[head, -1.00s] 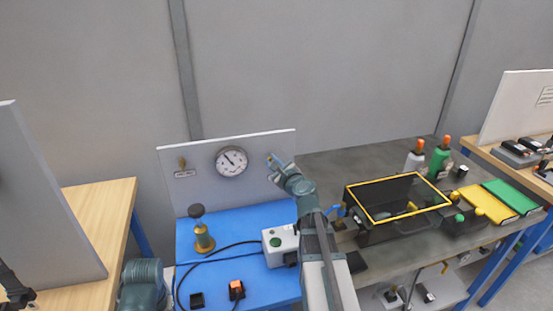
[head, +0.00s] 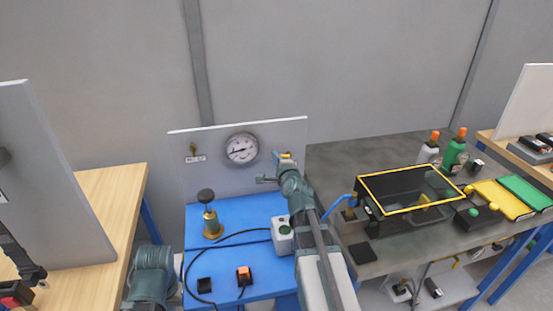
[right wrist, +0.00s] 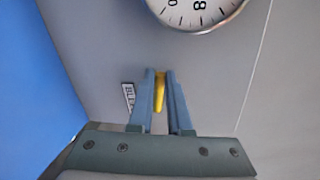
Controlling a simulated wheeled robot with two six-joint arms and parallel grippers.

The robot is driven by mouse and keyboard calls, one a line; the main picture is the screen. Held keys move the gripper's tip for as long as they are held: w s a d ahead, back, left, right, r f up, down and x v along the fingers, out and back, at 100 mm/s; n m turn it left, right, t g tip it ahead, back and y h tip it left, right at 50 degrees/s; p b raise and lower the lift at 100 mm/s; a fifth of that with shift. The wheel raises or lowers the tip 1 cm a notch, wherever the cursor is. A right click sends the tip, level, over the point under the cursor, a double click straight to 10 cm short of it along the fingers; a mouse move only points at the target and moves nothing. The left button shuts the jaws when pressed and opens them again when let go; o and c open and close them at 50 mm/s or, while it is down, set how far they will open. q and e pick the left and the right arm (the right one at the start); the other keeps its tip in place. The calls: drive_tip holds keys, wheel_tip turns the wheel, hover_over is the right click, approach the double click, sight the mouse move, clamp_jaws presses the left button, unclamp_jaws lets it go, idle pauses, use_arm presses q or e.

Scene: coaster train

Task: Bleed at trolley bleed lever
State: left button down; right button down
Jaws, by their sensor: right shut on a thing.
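The bleed lever is a small yellow handle (right wrist: 160,92) on the grey upright panel (head: 215,170) behind the blue trolley top. It also shows as a small yellow patch in the head view (head: 287,155). My right gripper (right wrist: 160,78) is shut on the lever, one finger on each side of it. In the head view my right gripper (head: 279,159) is at the panel's right part. A label (right wrist: 128,97), partly hidden by a finger, is beside the lever. The round gauge (head: 241,149) is left of the gripper, its needle pointing roughly left. My left gripper is not in view.
A yellow-rimmed case (head: 408,186) and bottles stand on the grey bench to the right.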

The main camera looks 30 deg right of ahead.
drive_tip(key=shift+f+n, duration=0.2)
drive_tip(key=shift+n, duration=0.1)
idle(0.4)
drive_tip(key=c, duration=0.9)
unclamp_jaws()
drive_tip(key=shift+o, duration=0.2)
